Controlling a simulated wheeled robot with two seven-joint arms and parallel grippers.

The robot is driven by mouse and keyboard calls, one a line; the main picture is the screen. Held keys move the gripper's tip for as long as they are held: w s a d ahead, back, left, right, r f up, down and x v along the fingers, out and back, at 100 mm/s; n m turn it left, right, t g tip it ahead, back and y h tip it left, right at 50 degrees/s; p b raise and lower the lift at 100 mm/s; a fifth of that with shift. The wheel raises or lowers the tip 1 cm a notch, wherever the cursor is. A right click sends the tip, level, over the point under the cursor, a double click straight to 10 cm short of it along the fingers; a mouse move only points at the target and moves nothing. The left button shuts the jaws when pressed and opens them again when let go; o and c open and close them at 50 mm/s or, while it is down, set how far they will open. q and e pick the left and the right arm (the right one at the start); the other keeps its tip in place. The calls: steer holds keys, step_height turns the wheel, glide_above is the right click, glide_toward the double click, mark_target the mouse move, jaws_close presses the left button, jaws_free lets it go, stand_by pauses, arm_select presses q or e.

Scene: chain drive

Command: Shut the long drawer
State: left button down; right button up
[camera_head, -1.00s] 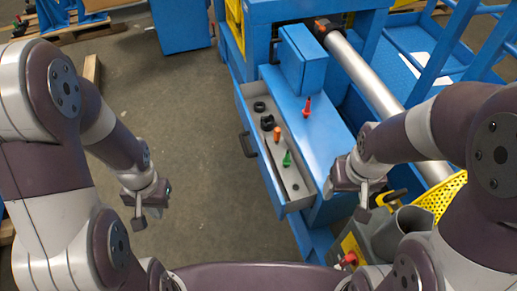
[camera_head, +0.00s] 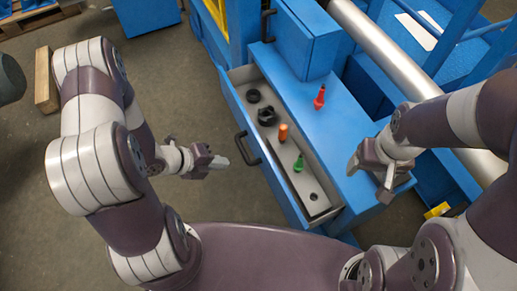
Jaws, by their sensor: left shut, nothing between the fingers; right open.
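The long drawer (camera_head: 264,176) is pulled out from the left side of the blue machine cabinet (camera_head: 345,125). It has a blue front with a dark handle (camera_head: 247,148) and a grey inside. In it are black round parts (camera_head: 267,116), an orange piece (camera_head: 283,132) and a green piece (camera_head: 299,163). My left gripper (camera_head: 222,163) is shut and empty, just left of the drawer front, a little below the handle in the picture and apart from it. My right gripper (camera_head: 368,182) is open and empty, over the cabinet's near right end.
A red piece (camera_head: 319,97) stands on the cabinet top beside a blue box (camera_head: 305,40). A long metal cylinder (camera_head: 390,62) runs behind.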

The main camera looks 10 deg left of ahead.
arm_select(q)
steer(key=b, duration=0.2)
glide_toward(266, 159)
steer(key=shift+m, duration=0.3)
steer(key=x, duration=0.5)
steer(key=shift+a+f, duration=0.15)
steer(key=shift+f, duration=0.5)
steer(key=shift+w+d, duration=0.2)
steer(key=shift+d, duration=0.15)
steer(key=shift+w, duration=0.1)
steer(key=w+d+b, duration=0.2)
steer(key=w+d, duration=0.5)
steer(key=d, duration=0.3)
steer(key=shift+d+b, duration=0.15)
steer(key=shift+b, duration=0.15)
